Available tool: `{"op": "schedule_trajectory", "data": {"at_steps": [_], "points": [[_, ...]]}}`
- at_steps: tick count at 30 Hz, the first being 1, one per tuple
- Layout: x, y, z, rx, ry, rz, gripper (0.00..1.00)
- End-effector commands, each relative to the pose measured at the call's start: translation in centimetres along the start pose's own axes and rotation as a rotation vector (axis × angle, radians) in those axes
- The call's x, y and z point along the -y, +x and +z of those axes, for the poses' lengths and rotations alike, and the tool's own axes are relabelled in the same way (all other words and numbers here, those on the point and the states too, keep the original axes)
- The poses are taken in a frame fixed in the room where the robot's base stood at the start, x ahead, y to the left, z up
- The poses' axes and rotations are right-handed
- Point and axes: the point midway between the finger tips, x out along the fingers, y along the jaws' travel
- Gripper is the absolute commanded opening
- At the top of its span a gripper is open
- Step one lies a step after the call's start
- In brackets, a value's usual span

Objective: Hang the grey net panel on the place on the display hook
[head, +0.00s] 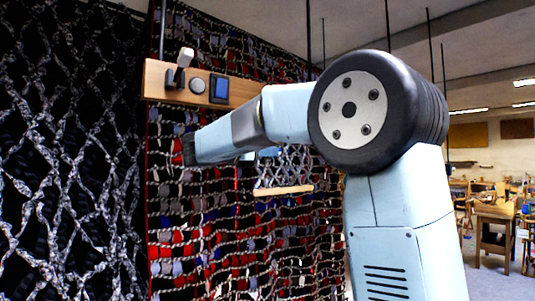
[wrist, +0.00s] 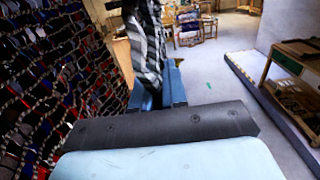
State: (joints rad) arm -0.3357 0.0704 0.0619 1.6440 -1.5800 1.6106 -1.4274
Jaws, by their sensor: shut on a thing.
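The grey net panel (head: 285,162) shows in the head view below my forearm, in front of the woven wall hanging, with a pale wooden bar along its lower edge. In the wrist view a grey and white striped part of the panel (wrist: 147,45) rises from between the blue fingers of my gripper (wrist: 157,92), which is shut on it. In the head view my arm hides most of the gripper and the panel's upper part. The display hook (head: 183,65), dark with a white tip, juts from the wooden board, up and left of the panel and apart from it.
The wooden board (head: 155,82) also carries a round grey disc (head: 198,85) and a dark blue square (head: 219,88). The red, black and grey woven hanging (head: 190,245) stands close behind my arm. A dark net (head: 65,150) fills the left. Open floor (wrist: 215,90) lies right of the gripper.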

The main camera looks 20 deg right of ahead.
Motion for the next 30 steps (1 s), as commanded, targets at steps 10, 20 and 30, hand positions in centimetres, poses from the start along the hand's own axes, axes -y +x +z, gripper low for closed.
{"op": "schedule_trajectory", "data": {"at_steps": [10,20,30], "points": [[-0.17,0.04,0.04,0.001,0.0,-0.001,0.0],[-0.37,0.07,0.02,0.001,0.0,-0.001,0.0],[-1.08,0.09,-0.01,0.001,0.0,-0.001,0.0]]}}
